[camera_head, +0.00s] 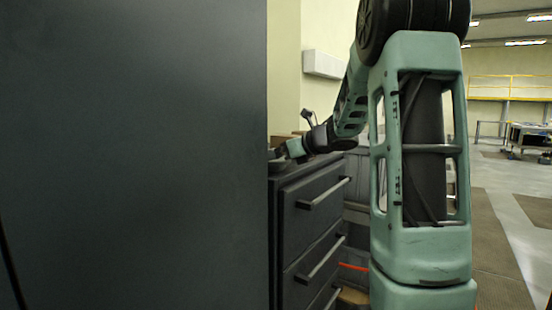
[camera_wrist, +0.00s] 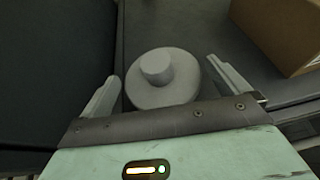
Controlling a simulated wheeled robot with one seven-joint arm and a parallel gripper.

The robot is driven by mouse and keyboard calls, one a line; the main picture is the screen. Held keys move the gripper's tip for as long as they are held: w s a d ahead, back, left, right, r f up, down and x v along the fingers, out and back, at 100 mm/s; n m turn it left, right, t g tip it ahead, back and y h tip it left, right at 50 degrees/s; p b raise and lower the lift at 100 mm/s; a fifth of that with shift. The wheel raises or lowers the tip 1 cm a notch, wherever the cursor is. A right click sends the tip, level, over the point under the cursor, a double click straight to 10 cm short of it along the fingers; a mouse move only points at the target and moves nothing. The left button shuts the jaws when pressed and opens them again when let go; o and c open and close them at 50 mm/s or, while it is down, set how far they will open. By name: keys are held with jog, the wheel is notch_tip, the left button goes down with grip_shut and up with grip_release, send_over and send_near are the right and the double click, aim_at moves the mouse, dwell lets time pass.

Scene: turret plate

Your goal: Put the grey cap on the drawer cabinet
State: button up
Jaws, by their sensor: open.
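The grey cap (camera_wrist: 178,90), a round disc with a raised knob, rests on the dark top (camera_wrist: 190,30) of the drawer cabinet in the wrist view. My gripper (camera_wrist: 163,85) is open, with one finger on either side of the cap. A gap shows between each finger and the cap. The drawer cabinet (camera_head: 312,202) stands at the centre of the head view, with bar handles on its drawers. My gripper reaches over its top there. The cap is hard to make out in the head view.
A cardboard box (camera_wrist: 285,30) stands on the cabinet top to the right of the cap. A tall dark panel (camera_head: 130,150) fills the left of the head view, close beside the cabinet. Open floor (camera_head: 510,215) lies at the right.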

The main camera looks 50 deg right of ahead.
jog(key=b+v, duration=0.1)
jog(key=v, duration=0.9)
jog(key=shift+s, duration=0.25)
